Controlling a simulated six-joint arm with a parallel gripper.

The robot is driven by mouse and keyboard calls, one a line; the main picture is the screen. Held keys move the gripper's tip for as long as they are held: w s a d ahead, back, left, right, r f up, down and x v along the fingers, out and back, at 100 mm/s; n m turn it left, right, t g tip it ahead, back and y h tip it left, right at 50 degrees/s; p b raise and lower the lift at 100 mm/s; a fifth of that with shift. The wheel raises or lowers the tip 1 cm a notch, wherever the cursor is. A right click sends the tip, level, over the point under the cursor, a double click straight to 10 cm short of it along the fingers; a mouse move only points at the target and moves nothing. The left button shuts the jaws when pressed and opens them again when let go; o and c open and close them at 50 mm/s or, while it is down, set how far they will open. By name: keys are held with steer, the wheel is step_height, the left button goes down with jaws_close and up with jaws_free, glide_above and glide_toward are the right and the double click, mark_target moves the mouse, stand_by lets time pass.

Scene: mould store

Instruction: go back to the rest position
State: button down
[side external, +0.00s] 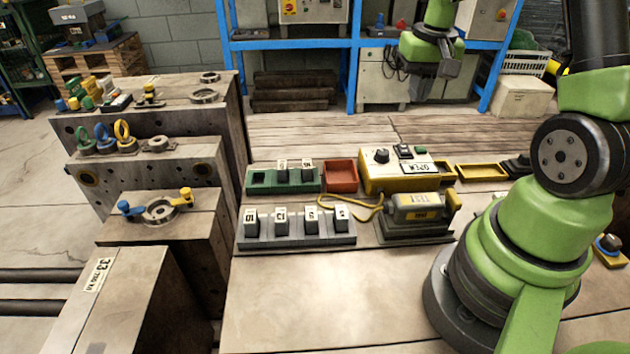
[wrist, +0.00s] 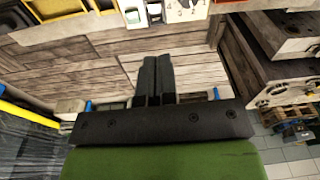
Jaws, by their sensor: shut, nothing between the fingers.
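My gripper (side external: 447,68) is in the upper part of the side view, above the far side of the bench, in front of the blue shelving. In the wrist view my gripper (wrist: 157,62) shows two dark fingers pressed together with nothing between them. The fingers stand over bare wooden planks (wrist: 205,48) and touch none of the bench things. My green arm (side external: 545,235) rises from its base at the right of the side view.
A grey rack (side external: 297,240) of numbered blocks, a green tray (side external: 258,188), a red tray (side external: 341,177), a yellow control box (side external: 375,183) and a test unit (side external: 418,207) sit on the bench. Heavy moulds (side external: 150,175) stand at left. The bench front (side external: 310,300) is clear.

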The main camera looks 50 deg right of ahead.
steer(key=s+a+r+n+t, duration=0.2)
steer(key=a+r+t, duration=0.1)
steer(key=a+r, duration=0.9)
steer(key=s+a+r+n+t+y, duration=0.1)
steer(key=s+a+n+t+y, duration=0.1)
steer(key=s+a, duration=0.6)
steer(key=shift+a+r+t+y, duration=0.15)
steer(key=shift+a+t+y, duration=0.15)
steer(key=shift+a+t, duration=0.4)
steer(key=shift+s, duration=0.1)
stand_by(0.8)
